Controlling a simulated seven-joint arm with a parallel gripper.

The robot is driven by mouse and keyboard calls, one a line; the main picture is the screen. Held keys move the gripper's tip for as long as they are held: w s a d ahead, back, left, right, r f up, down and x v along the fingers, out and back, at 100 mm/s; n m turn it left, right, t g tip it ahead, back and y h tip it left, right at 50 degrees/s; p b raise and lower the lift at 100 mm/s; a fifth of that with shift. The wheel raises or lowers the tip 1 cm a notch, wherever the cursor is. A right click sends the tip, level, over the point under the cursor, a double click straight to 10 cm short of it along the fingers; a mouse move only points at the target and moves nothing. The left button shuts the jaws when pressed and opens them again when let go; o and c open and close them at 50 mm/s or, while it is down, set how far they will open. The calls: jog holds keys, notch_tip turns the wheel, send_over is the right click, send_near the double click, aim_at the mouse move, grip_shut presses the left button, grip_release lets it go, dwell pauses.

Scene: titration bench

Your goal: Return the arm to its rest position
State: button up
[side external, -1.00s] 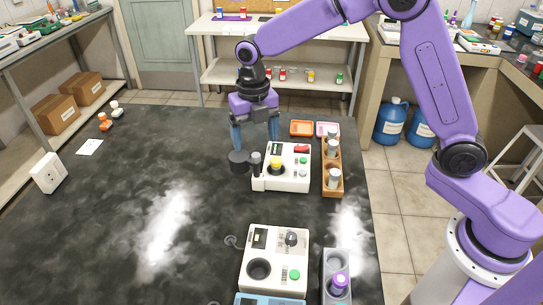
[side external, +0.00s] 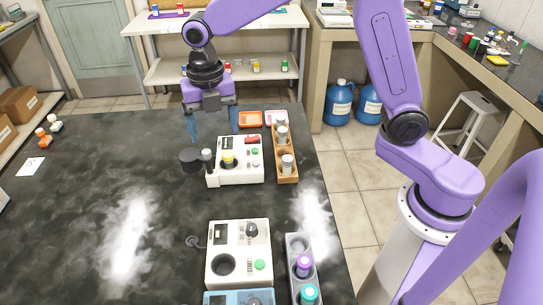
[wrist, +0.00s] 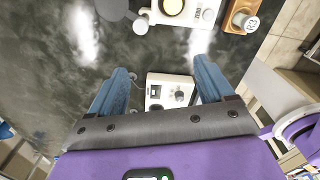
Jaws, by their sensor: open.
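My gripper (side external: 212,127) is open and empty, pointing down above the far part of the dark bench (side external: 95,200). In the side external view its fingers show behind and to the left of a white instrument (side external: 242,172) with a yellow-topped item (side external: 228,158) on it. In the wrist view the two blue fingers of my gripper (wrist: 160,78) are spread wide with nothing held between them. Another white instrument (wrist: 170,92) shows below, in the gap between them.
A wooden rack (side external: 288,179) with capped vials stands right of the far instrument. An orange tray (side external: 250,119) and a pink tray (side external: 276,117) lie behind. A second white instrument (side external: 238,240) and a grey rack (side external: 296,240) are nearer. The left of the bench is mostly clear.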

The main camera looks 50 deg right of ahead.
jog(key=s+d+m, duration=0.4)
jog(key=s+m, duration=0.2)
jog(key=s, duration=0.3)
jog(key=s+d+m, duration=0.5)
jog(key=s+m, duration=0.1)
jog(key=s, duration=0.3)
jog(key=s+d+m, duration=0.4)
jog(key=s+m, duration=0.1)
jog(key=s, duration=0.5)
jog(key=shift+d+f+m, duration=0.15)
jog(key=shift+d+m, duration=0.15)
jog(key=shift+m, duration=0.1)
